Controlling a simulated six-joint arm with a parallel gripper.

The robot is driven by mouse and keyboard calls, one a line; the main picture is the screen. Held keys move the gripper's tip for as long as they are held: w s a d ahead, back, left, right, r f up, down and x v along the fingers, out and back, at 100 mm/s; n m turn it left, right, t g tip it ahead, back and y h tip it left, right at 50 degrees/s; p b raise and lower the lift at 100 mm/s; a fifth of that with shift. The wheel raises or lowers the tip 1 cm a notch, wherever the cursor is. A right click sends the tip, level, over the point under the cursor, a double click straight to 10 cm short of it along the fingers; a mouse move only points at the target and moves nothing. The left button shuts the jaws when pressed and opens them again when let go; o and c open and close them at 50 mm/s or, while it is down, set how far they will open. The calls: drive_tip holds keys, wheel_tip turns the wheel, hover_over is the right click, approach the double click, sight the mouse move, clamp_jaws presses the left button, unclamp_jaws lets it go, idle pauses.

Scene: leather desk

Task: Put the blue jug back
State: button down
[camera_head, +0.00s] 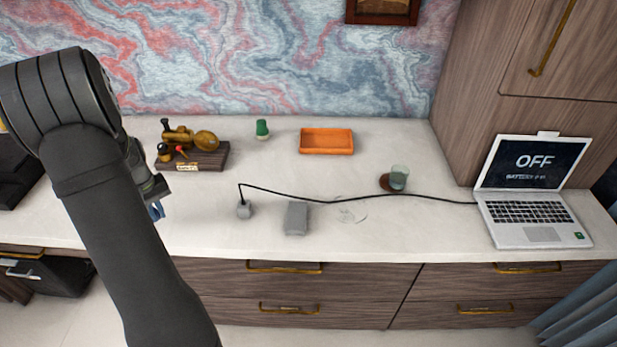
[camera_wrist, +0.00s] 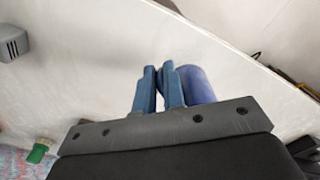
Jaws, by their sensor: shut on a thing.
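The blue jug (camera_wrist: 202,84) shows in the wrist view as a rounded blue body just right of my fingers, partly hidden behind them. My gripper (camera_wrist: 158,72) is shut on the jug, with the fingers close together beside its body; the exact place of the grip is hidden. In the head view my gripper (camera_head: 156,209) is over the left part of the white counter, near its front edge. The jug cannot be made out there, behind my arm. I cannot tell whether it touches the counter.
The counter (camera_head: 400,235) holds a wooden stand with brass items (camera_head: 195,157), a green-topped object (camera_head: 262,129), an orange tray (camera_head: 326,142), a glass (camera_head: 399,177) and a laptop (camera_head: 533,200).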

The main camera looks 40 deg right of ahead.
drive_tip(key=s+d+r+m, duration=0.2)
drive_tip(key=s+d+m, duration=0.1)
drive_tip(key=d, duration=0.9)
drive_tip(key=s+d+r+m, duration=0.1)
drive_tip(key=s+d+m, duration=0.3)
drive_tip(key=d, duration=0.8)
drive_tip(key=s+d+r+m, duration=0.3)
drive_tip(key=s+d+m, duration=0.5)
drive_tip(key=s+d, duration=1.2)
drive_tip(key=w+f, duration=0.2)
drive_tip(key=w, duration=0.1)
drive_tip(key=w+f, duration=0.2)
drive_tip(key=w, duration=0.2)
drive_tip(key=w+f, duration=0.2)
drive_tip(key=w, duration=0.2)
drive_tip(key=shift+w+a, duration=0.2)
drive_tip(key=shift+a, duration=0.15)
drive_tip(key=shift+f, duration=2.05)
